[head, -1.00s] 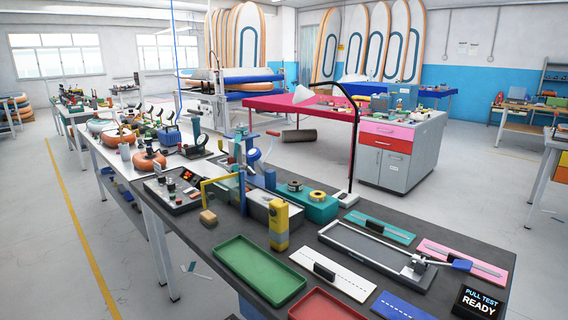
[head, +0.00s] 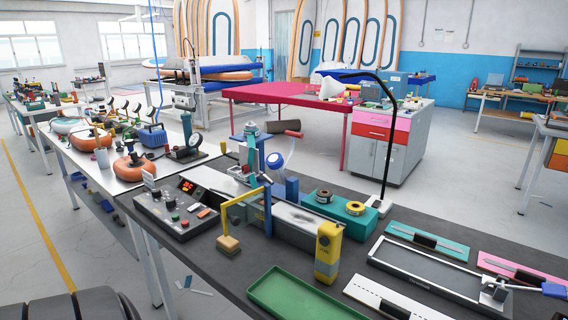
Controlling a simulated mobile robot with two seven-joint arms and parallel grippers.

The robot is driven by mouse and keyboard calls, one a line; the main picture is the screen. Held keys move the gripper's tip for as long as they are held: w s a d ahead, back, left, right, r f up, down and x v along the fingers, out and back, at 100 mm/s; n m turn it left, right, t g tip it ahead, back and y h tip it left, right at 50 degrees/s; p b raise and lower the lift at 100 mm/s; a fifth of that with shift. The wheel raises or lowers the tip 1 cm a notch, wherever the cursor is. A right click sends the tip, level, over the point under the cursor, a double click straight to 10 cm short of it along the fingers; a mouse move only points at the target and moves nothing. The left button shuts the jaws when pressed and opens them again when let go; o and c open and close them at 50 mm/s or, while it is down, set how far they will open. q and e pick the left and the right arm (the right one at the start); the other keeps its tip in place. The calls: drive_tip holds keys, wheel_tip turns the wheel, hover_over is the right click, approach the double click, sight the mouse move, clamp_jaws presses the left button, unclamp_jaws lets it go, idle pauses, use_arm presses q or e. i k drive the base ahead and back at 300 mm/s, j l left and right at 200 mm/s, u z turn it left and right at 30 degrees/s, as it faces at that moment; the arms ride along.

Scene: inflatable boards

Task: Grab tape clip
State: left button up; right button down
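I cannot tell for sure which thing is the tape clip. On the near dark workbench (head: 232,283), small black clip-like pieces sit on flat strips: one (head: 425,240) on the teal strip (head: 398,229), one (head: 393,309) on the white dashed strip (head: 362,288), cut by the bottom edge, and one (head: 526,277) on the pink strip (head: 494,261). Two tape rolls, one (head: 324,196) and another (head: 355,207), stand on a teal block (head: 338,213) behind them. Neither of my grippers is in view.
A yellow upright block (head: 328,252), a green tray (head: 290,297) and a grey frame with a lever (head: 430,275) crowd the bench. A black lamp (head: 388,150) rises at its back edge. Open floor (head: 480,190) lies right of the grey cabinet (head: 390,155).

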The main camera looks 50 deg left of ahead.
sight(245, 168)
drive_tip(key=j+z, duration=0.1)
drive_tip(key=j, duration=0.3)
drive_tip(key=k+j+z, duration=0.1)
drive_tip(key=j, duration=0.35)
drive_tip(key=k+j+z, duration=0.1)
drive_tip(key=j, duration=0.3)
drive_tip(key=k+j+z, duration=0.1)
drive_tip(key=j, duration=0.3)
drive_tip(key=k+j+z, duration=0.1)
drive_tip(key=j, duration=0.3)
